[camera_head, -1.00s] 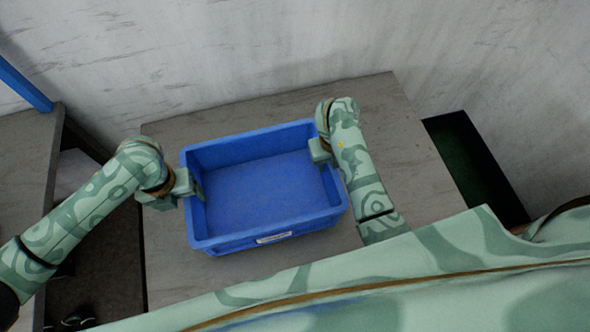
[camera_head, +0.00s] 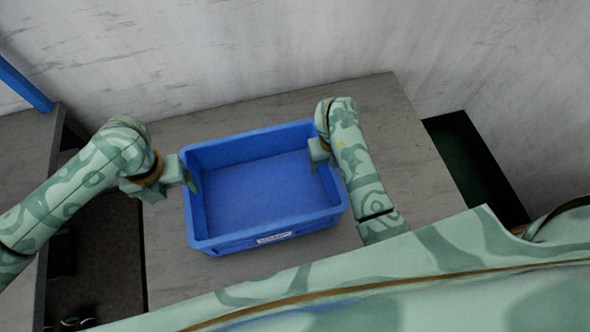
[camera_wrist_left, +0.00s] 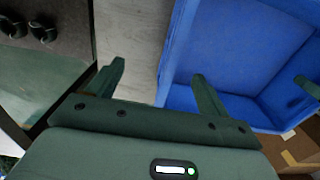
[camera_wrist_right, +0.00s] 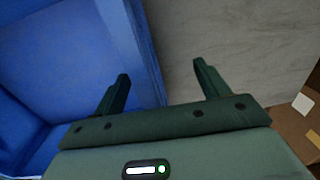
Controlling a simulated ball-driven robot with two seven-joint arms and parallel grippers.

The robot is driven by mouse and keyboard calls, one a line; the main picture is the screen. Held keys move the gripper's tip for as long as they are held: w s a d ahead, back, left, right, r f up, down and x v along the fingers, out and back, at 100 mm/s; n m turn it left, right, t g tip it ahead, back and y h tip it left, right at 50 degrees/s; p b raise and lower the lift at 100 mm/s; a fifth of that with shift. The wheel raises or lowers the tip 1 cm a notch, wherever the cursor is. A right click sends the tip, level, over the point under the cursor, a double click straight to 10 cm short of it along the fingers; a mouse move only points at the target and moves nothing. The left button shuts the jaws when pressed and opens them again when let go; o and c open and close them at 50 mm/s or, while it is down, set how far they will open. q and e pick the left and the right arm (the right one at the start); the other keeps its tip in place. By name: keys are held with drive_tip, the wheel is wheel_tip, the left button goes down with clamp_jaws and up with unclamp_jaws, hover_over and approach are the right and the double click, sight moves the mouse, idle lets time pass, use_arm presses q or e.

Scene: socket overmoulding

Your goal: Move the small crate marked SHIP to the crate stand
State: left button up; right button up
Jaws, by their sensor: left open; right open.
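One blue, open-topped crate (camera_head: 262,240) rests upright on a grey table. It looks empty. A white label (camera_head: 274,238) is on its near wall; its print is too small to read. My left gripper (camera_head: 191,178) is open at the crate's left wall; in the left wrist view (camera_wrist_left: 158,80) the wall's edge shows between the fingers. My right gripper (camera_head: 318,152) is open at the crate's right wall; in the right wrist view (camera_wrist_right: 162,82) the wall's edge also shows between the fingers. Whether any finger touches the crate I cannot tell. I cannot identify the crate stand.
The grey table (camera_head: 400,130) has bare room behind and right of the crate. Another grey surface (camera_head: 25,150) with a blue post (camera_head: 25,84) lies at the left, across a dark gap. A wall (camera_head: 260,50) stands behind. A dark green recess (camera_head: 470,155) lies at the right.

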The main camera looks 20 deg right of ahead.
drive_tip(key=a, duration=0.3)
drive_tip(key=shift+s+y, duration=0.25)
drive_tip(key=shift+y, duration=0.05)
drive_tip(key=r, duration=0.2)
drive_tip(key=d+r, duration=0.1)
drive_tip(key=r, duration=0.1)
drive_tip(key=d+r, duration=0.1)
drive_tip(key=r, duration=0.1)
drive_tip(key=shift+w+r, duration=0.15)
drive_tip(key=shift+r, duration=0.2)
drive_tip(key=shift+d+r, duration=0.25)
drive_tip(key=shift+r, duration=0.35)
drive_tip(key=shift+w, duration=0.1)
